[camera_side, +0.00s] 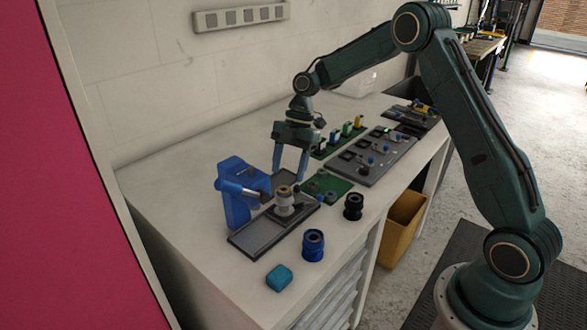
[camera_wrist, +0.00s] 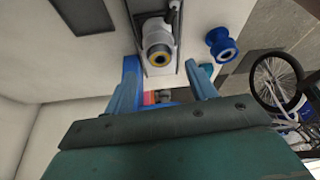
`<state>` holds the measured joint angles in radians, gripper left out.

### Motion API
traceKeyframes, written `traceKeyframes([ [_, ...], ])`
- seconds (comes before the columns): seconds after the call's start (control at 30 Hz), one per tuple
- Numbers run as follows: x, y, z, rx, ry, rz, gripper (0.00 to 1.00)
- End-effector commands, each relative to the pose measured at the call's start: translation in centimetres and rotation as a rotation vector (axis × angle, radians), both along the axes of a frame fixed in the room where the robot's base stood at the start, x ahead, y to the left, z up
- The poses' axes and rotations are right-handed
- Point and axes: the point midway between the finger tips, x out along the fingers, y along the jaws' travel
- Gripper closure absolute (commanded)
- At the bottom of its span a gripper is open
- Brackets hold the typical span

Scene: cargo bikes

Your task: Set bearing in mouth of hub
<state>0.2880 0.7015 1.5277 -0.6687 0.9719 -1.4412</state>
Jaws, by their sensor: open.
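The hub (camera_side: 284,208) is pale grey and stands upright on a dark base plate on the bench. A yellowish ring (camera_side: 284,191) sits at its top; I cannot tell whether this is the bearing or the hub's own rim. In the wrist view the hub (camera_wrist: 158,34) shows the yellow ring (camera_wrist: 159,57) around a dark centre, just beyond my fingers. My gripper (camera_side: 289,175) is open and empty, with blue fingers pointing down, above and behind the hub in the side view. The open fingers also frame the lower part of the wrist view (camera_wrist: 165,82).
A blue press-like fixture (camera_side: 236,196) stands close left of the hub. A blue spool (camera_side: 313,246), a black spool (camera_side: 353,207) and a teal block (camera_side: 279,277) stand near the front edge. A green mat (camera_side: 340,186) and a grey tray (camera_side: 345,174) with small parts lie right.

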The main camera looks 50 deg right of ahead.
Motion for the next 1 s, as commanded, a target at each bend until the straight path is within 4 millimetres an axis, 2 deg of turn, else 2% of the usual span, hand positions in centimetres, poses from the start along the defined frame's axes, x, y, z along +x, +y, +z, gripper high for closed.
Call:
traceKeyframes([
  [0.23,0.3,-1.8,4.1,-0.002,-0.004,-0.002,0.44],
  [0.47,0.4,-2.8,6.6,-0.003,-0.001,-0.001,0.44],
  [0.7,0.5,-3.3,8.0,0.001,0.000,0.000,0.44],
  [1.0,0.4,-3.7,8.9,-0.001,0.002,-0.001,0.44],
])
